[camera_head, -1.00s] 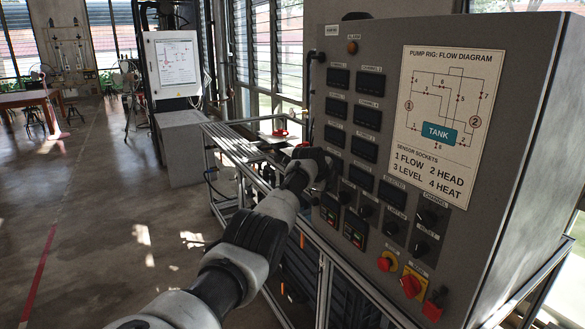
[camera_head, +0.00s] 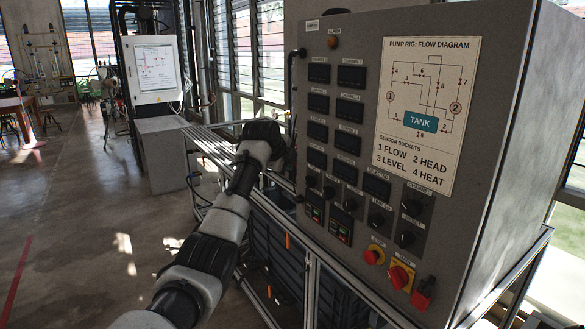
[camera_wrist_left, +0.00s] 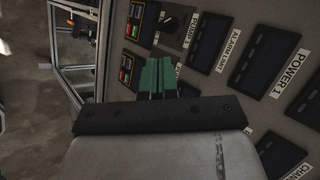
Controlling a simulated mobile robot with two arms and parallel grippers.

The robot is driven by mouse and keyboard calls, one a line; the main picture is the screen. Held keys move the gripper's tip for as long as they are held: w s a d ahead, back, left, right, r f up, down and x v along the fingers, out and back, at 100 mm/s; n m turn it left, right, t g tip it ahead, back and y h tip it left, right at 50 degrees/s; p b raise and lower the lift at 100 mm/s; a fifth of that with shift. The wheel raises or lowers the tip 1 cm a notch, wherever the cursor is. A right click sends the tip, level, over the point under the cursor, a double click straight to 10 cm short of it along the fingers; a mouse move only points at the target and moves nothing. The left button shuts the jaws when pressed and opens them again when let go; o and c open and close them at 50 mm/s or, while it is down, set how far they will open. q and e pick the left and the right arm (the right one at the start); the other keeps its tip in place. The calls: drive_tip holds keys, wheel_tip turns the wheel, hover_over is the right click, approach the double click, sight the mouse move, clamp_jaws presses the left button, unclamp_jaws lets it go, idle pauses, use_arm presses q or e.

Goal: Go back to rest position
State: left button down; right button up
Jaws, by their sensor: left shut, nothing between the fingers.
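My left arm (camera_head: 225,215) reaches up from the bottom of the head view, in front of the left edge of the grey pump rig control panel (camera_head: 350,200). The dark wrist end hides most of the left gripper there. In the left wrist view, the left gripper's green fingers (camera_wrist_left: 158,76) are together, with nothing between them. Behind them in that view are the panel's displays, a dark knob (camera_wrist_left: 170,22) and its labels. I cannot tell the exact gap to the panel. My right gripper is in neither view.
The panel stands on a metal frame (camera_head: 312,285). A red and yellow switch (camera_head: 399,277) and a red knob (camera_head: 373,256) stick out low on its face. Behind my wrist is a rail bench (camera_head: 205,140). Open floor (camera_head: 85,235) lies to the left.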

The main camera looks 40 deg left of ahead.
use_arm(q)
drive_tip(key=s+d+f+n+g, duration=0.1)
drive_tip(key=s+d+f+n, duration=0.15)
drive_tip(key=f, duration=1.05)
drive_tip(key=s+d+f+n+g, duration=0.1)
drive_tip(key=s+d+f, duration=0.15)
drive_tip(key=f, duration=1.05)
drive_tip(key=s+d+f+n+g, duration=0.1)
drive_tip(key=d+f+n, duration=0.15)
drive_tip(key=f, duration=1.05)
drive_tip(key=s+d+f+n+g, duration=0.1)
drive_tip(key=s+d+f, duration=0.3)
drive_tip(key=s+f, duration=0.5)
drive_tip(key=s+d+f+n+g, duration=0.1)
drive_tip(key=s+d+f, duration=0.3)
drive_tip(key=s+f, duration=0.5)
drive_tip(key=s+d+f+n+g, duration=0.1)
drive_tip(key=s+d+f, duration=0.3)
drive_tip(key=s, duration=0.8)
drive_tip(key=s+d+f+n+g+h, duration=0.1)
drive_tip(key=s+d+f, duration=0.4)
drive_tip(key=s, duration=0.8)
drive_tip(key=s+d+f+n+g, duration=0.1)
drive_tip(key=s+d+f+n, duration=0.2)
drive_tip(key=s+f, duration=0.4)
drive_tip(key=s+d, duration=0.1)
drive_tip(key=s, duration=0.5)
drive_tip(key=shift+d+f+h, duration=0.35)
drive_tip(key=shift+f+h, duration=0.05)
drive_tip(key=shift+w, duration=0.1)
